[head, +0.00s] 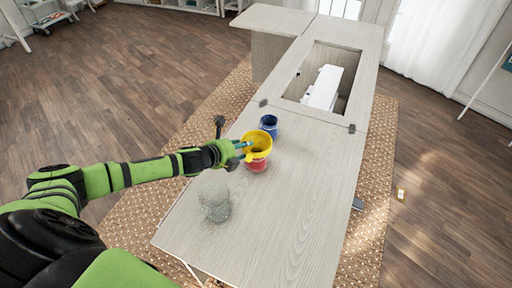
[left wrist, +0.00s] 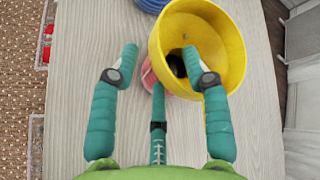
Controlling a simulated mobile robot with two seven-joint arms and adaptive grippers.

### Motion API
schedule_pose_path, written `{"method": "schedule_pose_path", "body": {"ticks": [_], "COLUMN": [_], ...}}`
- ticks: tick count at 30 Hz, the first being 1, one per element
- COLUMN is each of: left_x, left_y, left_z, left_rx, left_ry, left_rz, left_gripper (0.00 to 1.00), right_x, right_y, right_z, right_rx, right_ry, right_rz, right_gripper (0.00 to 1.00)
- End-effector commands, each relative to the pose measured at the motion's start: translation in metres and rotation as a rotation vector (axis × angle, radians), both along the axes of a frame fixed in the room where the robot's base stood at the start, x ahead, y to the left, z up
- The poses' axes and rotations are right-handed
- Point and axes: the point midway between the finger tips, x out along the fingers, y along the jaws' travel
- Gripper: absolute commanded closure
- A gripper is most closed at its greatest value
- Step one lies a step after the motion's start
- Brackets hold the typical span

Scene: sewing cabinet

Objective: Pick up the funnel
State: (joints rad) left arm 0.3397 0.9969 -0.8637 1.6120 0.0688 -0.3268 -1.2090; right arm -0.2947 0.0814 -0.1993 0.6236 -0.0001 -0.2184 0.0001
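The yellow funnel (head: 262,138) sits mouth up on top of a red jar (head: 257,164) on the pale wooden cabinet top. My left gripper (head: 244,149) is at the funnel's left side. In the left wrist view the funnel (left wrist: 235,50) is wide and round with a dark hole inside. There the left gripper (left wrist: 160,52) has its teal fingers spread apart. The right-hand finger overlaps the funnel's near rim and the left-hand finger is clear of it. I cannot tell whether any finger touches it. The red jar (left wrist: 148,75) is mostly hidden. My right gripper is not in view.
A blue container (head: 269,122) stands just behind the funnel. A clear textured glass jar (head: 214,200) stands nearer, left of centre. The cabinet top (head: 290,220) is bare to the right and front. A white machine (head: 323,88) sits in the opening at the back.

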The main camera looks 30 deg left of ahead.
Motion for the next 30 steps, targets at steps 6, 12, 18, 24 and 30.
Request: {"method": "schedule_pose_path", "body": {"ticks": [6, 12, 18, 24, 30], "left_x": [0.000, 0.000, 0.000, 0.001, 0.012], "left_y": [0.000, 0.000, 0.000, 0.001, -0.019], "left_z": [0.000, 0.001, 0.003, 0.023, 0.055], "left_rx": [0.000, 0.000, 0.000, 0.002, -0.006], "left_ry": [0.000, -0.001, -0.001, -0.005, -0.009], "left_rz": [0.000, 0.001, 0.000, -0.001, -0.003], "left_gripper": [1.00, 1.00, 1.00, 1.00, 1.00], "right_x": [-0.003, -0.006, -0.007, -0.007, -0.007], "right_y": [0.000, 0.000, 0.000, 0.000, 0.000], "right_z": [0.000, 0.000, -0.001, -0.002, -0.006], "right_rx": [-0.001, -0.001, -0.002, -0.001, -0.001], "right_ry": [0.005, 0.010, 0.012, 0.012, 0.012], "right_rz": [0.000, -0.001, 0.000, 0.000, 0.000], "right_gripper": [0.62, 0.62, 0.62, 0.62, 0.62]}}
